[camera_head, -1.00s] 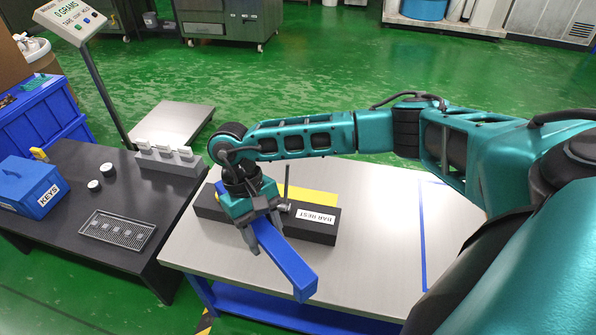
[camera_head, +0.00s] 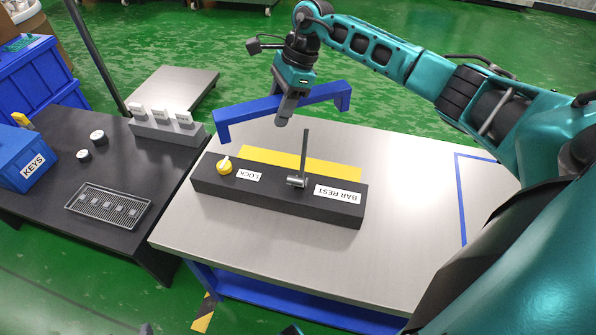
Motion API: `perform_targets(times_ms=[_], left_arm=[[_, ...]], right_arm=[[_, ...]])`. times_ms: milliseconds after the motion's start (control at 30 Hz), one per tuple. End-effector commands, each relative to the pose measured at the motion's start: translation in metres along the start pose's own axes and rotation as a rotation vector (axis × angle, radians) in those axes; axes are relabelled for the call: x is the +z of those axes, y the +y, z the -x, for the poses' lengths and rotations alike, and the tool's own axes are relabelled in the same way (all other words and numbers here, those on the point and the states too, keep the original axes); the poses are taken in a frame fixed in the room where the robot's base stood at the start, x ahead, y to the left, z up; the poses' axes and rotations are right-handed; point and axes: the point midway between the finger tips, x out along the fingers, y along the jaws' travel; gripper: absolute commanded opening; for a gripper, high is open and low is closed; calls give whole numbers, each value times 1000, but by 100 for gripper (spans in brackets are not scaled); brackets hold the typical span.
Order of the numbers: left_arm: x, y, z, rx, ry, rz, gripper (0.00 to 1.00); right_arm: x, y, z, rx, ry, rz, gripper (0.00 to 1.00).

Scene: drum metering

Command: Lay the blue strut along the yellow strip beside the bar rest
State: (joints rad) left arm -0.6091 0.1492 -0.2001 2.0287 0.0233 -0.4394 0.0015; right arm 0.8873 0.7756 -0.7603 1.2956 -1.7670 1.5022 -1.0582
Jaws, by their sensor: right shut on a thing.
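The blue strut (camera_head: 255,110) is a long bar with short bent ends. My right gripper (camera_head: 287,112) is shut on it near its middle and holds it raised beyond the bar rest, roughly lengthwise to it. The yellow strip (camera_head: 280,158) lies on the table along the far side of the bar rest and looks bare. The bar rest (camera_head: 275,201) is a dark block with a yellow knob (camera_head: 225,167), a LOCK label and an upright grey rod (camera_head: 305,155). My left gripper is not clearly in view.
The grey table (camera_head: 400,210) is clear to the right, with a blue taped outline (camera_head: 460,200). A dark table at the left holds a blue KEYS box (camera_head: 22,160), a wire tray (camera_head: 108,207) and a grey block with white tags (camera_head: 168,128). A scale platform (camera_head: 172,88) stands behind.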

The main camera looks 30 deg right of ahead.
Motion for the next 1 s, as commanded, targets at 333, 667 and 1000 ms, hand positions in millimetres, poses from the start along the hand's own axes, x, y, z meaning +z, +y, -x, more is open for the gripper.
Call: perform_targets(times_ms=[333,667,1000], left_arm=[[14,5,-21,16,15,-2,59],[17,5,-26,19,24,-2,59],[28,10,-35,34,15,2,59]], right_arm=[[-38,-40,14,-201,1,-489,0],[-56,-46,-6,-239,4,-600,0],[-90,-45,-90,-237,4,-599,0]])
